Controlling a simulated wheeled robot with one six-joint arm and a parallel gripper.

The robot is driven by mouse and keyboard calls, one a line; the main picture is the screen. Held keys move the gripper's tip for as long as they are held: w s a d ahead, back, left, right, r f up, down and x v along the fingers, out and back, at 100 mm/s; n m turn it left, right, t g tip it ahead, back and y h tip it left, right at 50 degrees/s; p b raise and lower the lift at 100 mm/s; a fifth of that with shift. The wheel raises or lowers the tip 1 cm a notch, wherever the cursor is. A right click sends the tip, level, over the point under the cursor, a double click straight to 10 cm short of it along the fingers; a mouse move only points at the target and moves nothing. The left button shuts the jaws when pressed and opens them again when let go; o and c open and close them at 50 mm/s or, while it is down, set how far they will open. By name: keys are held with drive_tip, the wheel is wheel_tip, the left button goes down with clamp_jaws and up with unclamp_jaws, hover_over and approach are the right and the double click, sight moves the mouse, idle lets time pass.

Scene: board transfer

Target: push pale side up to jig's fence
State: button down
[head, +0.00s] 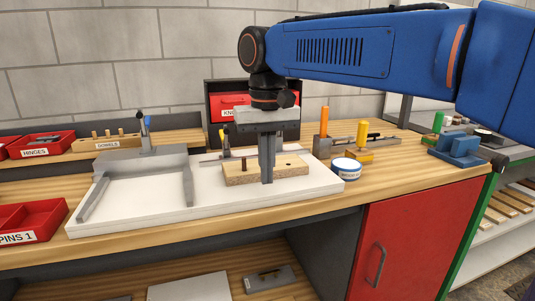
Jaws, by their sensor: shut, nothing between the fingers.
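A pale wooden board (238,175), which I take for the pale side, lies flat on the right part of the white jig base (330,180). A grey fence with a raised block (142,163) and a slanted bar (95,198) stands on the base's left part, apart from the board. A thin grey rail (210,161) runs behind the board.
A round white-and-blue tin (346,169) stands at the base's right edge. Orange and yellow handled tools (363,134) and a blue block (458,145) are farther right. Red bins (30,218) sit at left. The base between fence and board is bare.

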sight(258, 168)
wheel_tip(258, 168, down, 2)
drive_tip(key=shift+f, duration=0.15)
drive_tip(key=shift+w+a, duration=0.25)
drive_tip(key=shift+w, duration=0.7)
drive_tip(key=shift+w+a, duration=0.25)
drive_tip(key=shift+w, duration=0.75)
drive_tip(key=shift+w, duration=0.1)
drive_tip(key=shift+w+a, duration=0.2)
drive_tip(key=shift+w, duration=0.5)
drive_tip(key=shift+w+a, duration=0.2)
drive_tip(key=shift+w, duration=0.55)
drive_tip(key=shift+w+a, duration=0.2)
drive_tip(key=shift+w, duration=0.5)
